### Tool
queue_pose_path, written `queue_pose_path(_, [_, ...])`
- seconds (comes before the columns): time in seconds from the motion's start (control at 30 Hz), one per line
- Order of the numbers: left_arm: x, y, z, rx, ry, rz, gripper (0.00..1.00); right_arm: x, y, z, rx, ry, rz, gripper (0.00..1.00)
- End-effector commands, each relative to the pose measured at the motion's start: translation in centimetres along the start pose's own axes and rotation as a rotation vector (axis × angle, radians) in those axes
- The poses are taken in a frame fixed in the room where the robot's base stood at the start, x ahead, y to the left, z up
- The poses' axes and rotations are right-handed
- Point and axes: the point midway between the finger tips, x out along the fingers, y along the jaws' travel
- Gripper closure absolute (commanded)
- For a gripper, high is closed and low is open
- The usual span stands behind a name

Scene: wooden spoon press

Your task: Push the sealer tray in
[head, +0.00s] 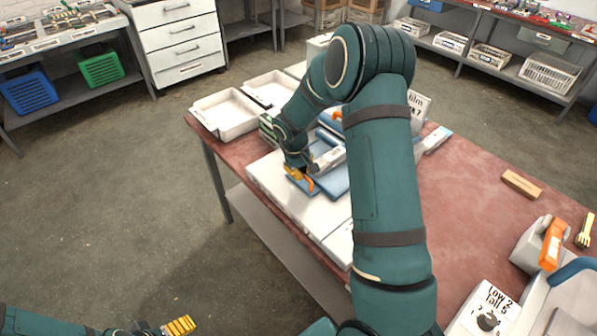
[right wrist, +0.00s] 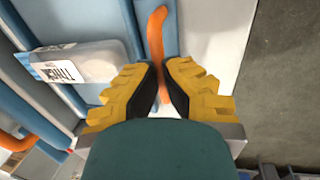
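The sealer (head: 328,150) stands on the red table, partly hidden behind my right arm. Its blue tray (head: 303,184) has an orange handle (head: 310,183) at the near left side. The handle (right wrist: 156,40) also shows in the right wrist view, running between my fingertips. My right gripper (head: 296,174) is at this handle, and its yellow fingers (right wrist: 162,85) lie close on both sides of it. A pale labelled pack (right wrist: 75,62) lies on the blue part beside the handle. My left gripper (head: 180,326) is low at the bottom left, away from the table; its opening does not show.
White trays (head: 226,113) stand at the table's back left corner. A white slab (head: 290,207) lies under the blue tray. A wooden block (head: 521,184), a dial box (head: 484,314) and an orange-handled device (head: 540,245) are on the right. The table's middle right is clear.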

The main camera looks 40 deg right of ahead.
Motion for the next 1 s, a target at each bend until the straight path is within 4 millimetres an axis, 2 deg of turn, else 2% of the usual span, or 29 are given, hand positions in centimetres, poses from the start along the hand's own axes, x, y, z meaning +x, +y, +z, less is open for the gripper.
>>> queue_pose_path(0.03, [0.0, 0.0, 0.0, 0.0, 0.0, 0.0, 0.12, 0.3, 0.2, 0.3, 0.004, -0.007, 0.002, 0.78])
queue_pose_path(0.1, [0.0, 0.0, 0.0, 0.0, 0.0, 0.0, 0.12, 0.3, 0.2, 0.2, 0.004, -0.006, 0.002, 0.59])
queue_pose_path(0.47, [0.0, 0.0, 0.0, 0.0, 0.0, 0.0, 0.12, -0.3, 0.1, 0.1, 0.003, -0.001, 0.002, 0.59])
queue_pose_path(0.63, [0.0, 0.0, 0.0, 0.0, 0.0, 0.0, 0.12, -2.4, 0.2, 0.0, 0.005, 0.002, 0.002, 0.59])
queue_pose_path(1.0, [0.0, 0.0, 0.0, 0.0, 0.0, 0.0, 0.12, -9.6, 0.2, 0.1, 0.004, 0.0, 0.002, 0.59])
